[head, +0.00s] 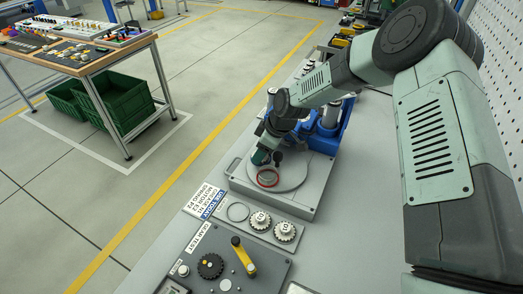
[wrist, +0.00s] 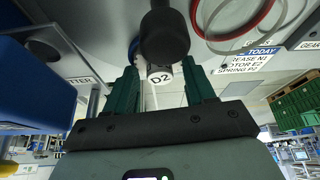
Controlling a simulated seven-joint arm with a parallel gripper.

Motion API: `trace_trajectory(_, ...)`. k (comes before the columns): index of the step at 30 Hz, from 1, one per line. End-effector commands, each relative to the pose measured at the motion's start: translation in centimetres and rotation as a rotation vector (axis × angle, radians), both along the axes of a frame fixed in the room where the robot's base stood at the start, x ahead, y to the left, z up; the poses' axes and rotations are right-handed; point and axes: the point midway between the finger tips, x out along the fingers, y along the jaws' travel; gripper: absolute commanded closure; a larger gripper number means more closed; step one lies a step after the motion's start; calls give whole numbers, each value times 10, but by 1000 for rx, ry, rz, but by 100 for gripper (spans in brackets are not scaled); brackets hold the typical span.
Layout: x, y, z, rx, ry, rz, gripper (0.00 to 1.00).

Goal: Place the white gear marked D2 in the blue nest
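My gripper (head: 260,157) is low over the round grey plate (head: 291,176) of the fixture, beside a red ring nest (head: 267,177). In the wrist view, the D2 label of the white gear (wrist: 160,77) shows between the two green fingers (wrist: 160,80). Most of the gear is hidden there, and I cannot tell whether the fingers press on it. A small blue patch (wrist: 133,48), possibly the blue nest, shows beyond the left finger. In the head view my gripper hides the gear, and no blue nest is plain.
A dark knob (head: 278,158) stands close to my gripper on the plate. A yellow-handled lever (head: 245,257) is nearer.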

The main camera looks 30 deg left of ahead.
Motion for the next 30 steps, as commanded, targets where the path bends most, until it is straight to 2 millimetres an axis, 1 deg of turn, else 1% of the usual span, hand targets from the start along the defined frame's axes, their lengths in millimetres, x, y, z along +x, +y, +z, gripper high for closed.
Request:
trace_trajectory(1, -6, -3, -10, -12, 14, 7, 38)
trace_trajectory(4, -8, -4, -11, -15, 17, 9, 23)
trace_trajectory(5, -8, -4, -11, -16, 18, 9, 20)
trace_trajectory(13, -10, -4, -11, -18, 20, 12, 20)
trace_trajectory(16, -9, -4, -7, -18, 18, 13, 20)
trace_trajectory(20, -8, -9, 11, -15, 18, 10, 20)
trace_trajectory(27, -2, -29, 64, -12, 12, 5, 20)
trace_trajectory(30, 0, -36, 83, -9, 10, 6, 20)
